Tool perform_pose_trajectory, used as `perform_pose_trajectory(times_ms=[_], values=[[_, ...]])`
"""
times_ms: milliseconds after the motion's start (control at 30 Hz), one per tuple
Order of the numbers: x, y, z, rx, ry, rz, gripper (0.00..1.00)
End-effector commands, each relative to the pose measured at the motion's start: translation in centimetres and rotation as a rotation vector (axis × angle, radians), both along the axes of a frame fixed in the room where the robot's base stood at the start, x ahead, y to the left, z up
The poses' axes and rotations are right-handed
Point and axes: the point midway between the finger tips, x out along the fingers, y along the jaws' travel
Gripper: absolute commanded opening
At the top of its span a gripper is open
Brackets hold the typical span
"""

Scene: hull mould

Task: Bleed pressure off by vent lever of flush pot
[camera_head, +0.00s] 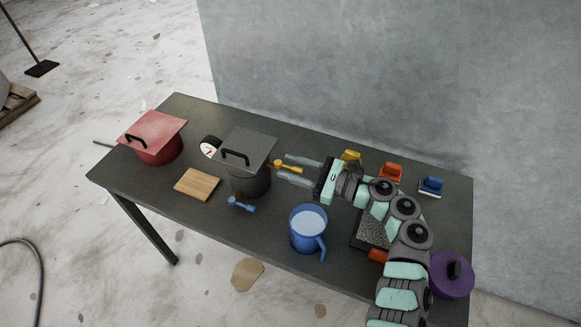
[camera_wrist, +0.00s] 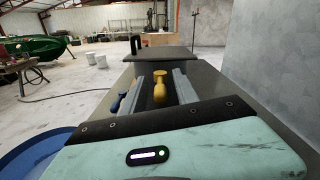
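A dark grey pot (camera_head: 250,182) with a flat square lid (camera_head: 247,147) and black handle stands mid-table. A yellow lever (camera_head: 288,168) sticks out from its right side, and a blue lever (camera_head: 241,204) from its front. I cannot tell from labels which one is the vent. My gripper (camera_head: 290,168) is open, with its fingers pointing left at the pot. In the wrist view the yellow lever (camera_wrist: 159,88) lies between the two fingers, with gaps on both sides. The blue lever (camera_wrist: 118,103) is outside the left finger. The lid (camera_wrist: 164,54) shows ahead.
A red pot (camera_head: 158,148) and a white-faced gauge (camera_head: 209,148) stand left, with a wooden board (camera_head: 198,184) in front. A blue jug (camera_head: 308,230) is near the front edge. Small yellow, orange (camera_head: 390,172) and blue (camera_head: 431,186) items stand behind my arm; a purple pot (camera_head: 452,276) is right.

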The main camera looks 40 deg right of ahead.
Motion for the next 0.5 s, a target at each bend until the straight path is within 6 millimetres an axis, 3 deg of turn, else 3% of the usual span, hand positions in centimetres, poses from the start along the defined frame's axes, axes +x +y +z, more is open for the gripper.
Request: perform_pose_trajectory(times_ms=[267, 500], values=[[0.32, 0.11, -0.03, 0.001, 0.000, -0.001, 0.36], [0.30, 0.11, -0.03, 0.001, 0.000, -0.001, 0.17]])
